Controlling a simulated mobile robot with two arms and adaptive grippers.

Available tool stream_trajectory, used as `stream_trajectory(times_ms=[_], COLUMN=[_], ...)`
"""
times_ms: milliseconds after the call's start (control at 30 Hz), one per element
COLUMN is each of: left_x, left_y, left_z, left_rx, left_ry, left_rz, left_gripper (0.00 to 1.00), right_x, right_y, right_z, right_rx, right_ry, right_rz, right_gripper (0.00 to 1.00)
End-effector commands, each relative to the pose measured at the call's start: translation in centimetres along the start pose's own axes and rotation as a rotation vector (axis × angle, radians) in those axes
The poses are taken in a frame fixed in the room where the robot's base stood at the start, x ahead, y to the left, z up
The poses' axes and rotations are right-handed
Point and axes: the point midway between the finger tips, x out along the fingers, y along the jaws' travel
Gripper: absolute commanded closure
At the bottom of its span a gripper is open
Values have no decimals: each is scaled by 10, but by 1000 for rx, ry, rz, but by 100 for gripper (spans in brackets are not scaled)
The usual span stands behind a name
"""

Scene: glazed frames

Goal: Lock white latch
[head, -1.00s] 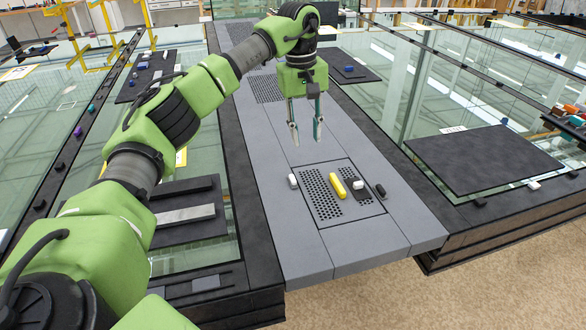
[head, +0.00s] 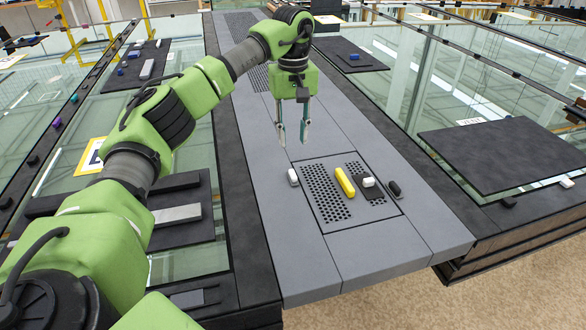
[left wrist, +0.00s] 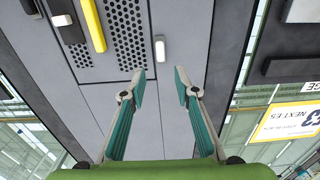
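A perforated panel (head: 335,222) is set into the grey walkway. A small white latch-like piece (head: 292,177) stands at its left edge; it also shows in the left wrist view (left wrist: 160,48). A second white piece (head: 368,182) sits on the dark perforated part at the right; it appears in the left wrist view (left wrist: 62,20). I cannot tell which is the latch meant. My left gripper (head: 293,140) is open and empty, pointing down above the walkway behind the left white piece, apart from it. In the left wrist view, its fingertips (left wrist: 160,78) are spread below this piece. My right gripper is not visible.
A yellow bar (head: 345,181) lies between the perforated areas, and a black piece (head: 394,188) stands at the panel's right edge. Glass panes flank the walkway. A dark board (head: 495,155) lies at the right. The walkway around the panel is clear.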

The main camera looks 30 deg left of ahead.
Motion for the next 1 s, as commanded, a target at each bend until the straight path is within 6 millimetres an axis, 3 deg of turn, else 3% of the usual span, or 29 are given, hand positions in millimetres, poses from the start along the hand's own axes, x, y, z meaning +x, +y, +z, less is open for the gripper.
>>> stream_trajectory(times_ms=[300, 500, 700, 967, 1000], left_x=[68, 98, 111, 112, 112], left_y=[-1, -1, -1, 0, 0], left_z=[1, 1, 0, 0, 0], left_rx=[-2, -1, -1, -1, -1], left_ry=[-3, -3, -1, 0, 0], left_rz=[-5, -3, -2, -1, -1], left_gripper=[72, 72, 72, 72, 82], right_x=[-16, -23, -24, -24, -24], right_y=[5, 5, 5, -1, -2], right_z=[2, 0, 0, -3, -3], right_rx=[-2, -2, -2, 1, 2], right_ry=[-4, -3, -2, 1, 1], right_rz=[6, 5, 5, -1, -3], right_gripper=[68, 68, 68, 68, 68])
